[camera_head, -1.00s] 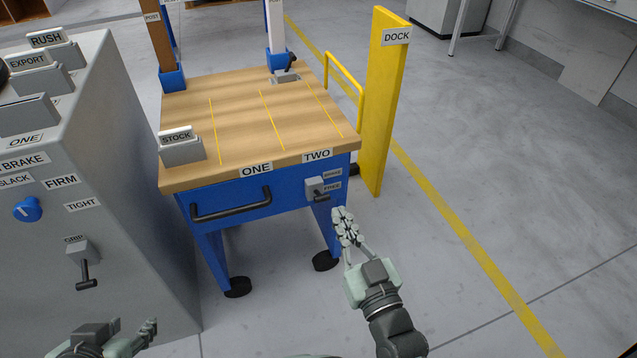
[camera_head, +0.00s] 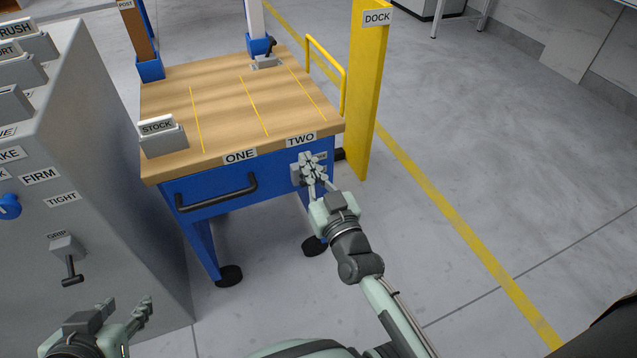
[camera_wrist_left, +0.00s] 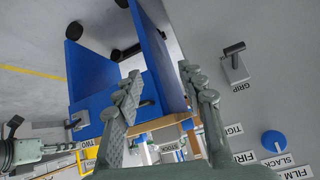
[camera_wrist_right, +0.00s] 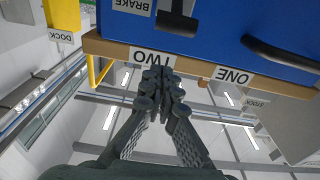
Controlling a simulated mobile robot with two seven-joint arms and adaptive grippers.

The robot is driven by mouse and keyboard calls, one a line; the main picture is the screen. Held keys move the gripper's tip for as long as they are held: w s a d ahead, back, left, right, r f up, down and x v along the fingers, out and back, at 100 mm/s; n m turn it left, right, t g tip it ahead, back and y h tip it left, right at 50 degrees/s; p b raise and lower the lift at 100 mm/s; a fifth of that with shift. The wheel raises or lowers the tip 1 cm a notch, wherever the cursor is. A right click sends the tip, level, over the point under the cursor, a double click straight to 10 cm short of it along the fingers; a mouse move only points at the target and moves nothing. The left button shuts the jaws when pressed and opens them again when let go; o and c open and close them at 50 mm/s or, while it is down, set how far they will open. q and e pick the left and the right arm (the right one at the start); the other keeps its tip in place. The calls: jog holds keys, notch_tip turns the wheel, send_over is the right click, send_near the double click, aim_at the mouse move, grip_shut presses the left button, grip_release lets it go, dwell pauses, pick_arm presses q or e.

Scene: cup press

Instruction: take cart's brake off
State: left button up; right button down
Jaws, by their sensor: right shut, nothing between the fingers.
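The blue cart with a wooden top (camera_head: 225,95) stands ahead, its front towards me. The brake lever is on its front below the TWO label, mostly hidden behind my right gripper (camera_head: 309,160) in the head view. In the right wrist view, upside down, a dark lever (camera_wrist_right: 178,18) shows beside the BRAKE label (camera_wrist_right: 132,5). My right gripper (camera_wrist_right: 158,82) is shut and empty, close in front of the lever; I cannot tell if it touches. My left gripper (camera_head: 130,312) is open and empty at the lower left; its fingers (camera_wrist_left: 165,95) are apart.
A grey cabinet (camera_head: 110,200) with a blue knob (camera_head: 8,206) and GRIP lever (camera_head: 68,260) stands left of the cart. A yellow DOCK post (camera_head: 362,100) and rail (camera_head: 326,62) stand at the cart's right. A STOCK block (camera_head: 163,138) sits on the top.

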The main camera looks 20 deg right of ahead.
pick_arm(q)
jog(key=w+d+r+t+h, duration=0.1)
jog(key=w+d+r+t, duration=0.1)
jog(key=w+d+r, duration=0.1)
jog(key=shift+w+d+r+t+b, duration=0.15)
jog(key=shift+d+r+t+b, duration=0.2)
jog(key=shift+d+r, duration=0.2)
pick_arm(e)
jog(key=f, duration=0.2)
jog(key=s+f, duration=0.1)
jog(key=f, duration=0.1)
jog(key=shift+s, duration=0.2)
pick_arm(q)
jog(key=shift+d+h, duration=0.1)
jog(key=shift+h, duration=0.3)
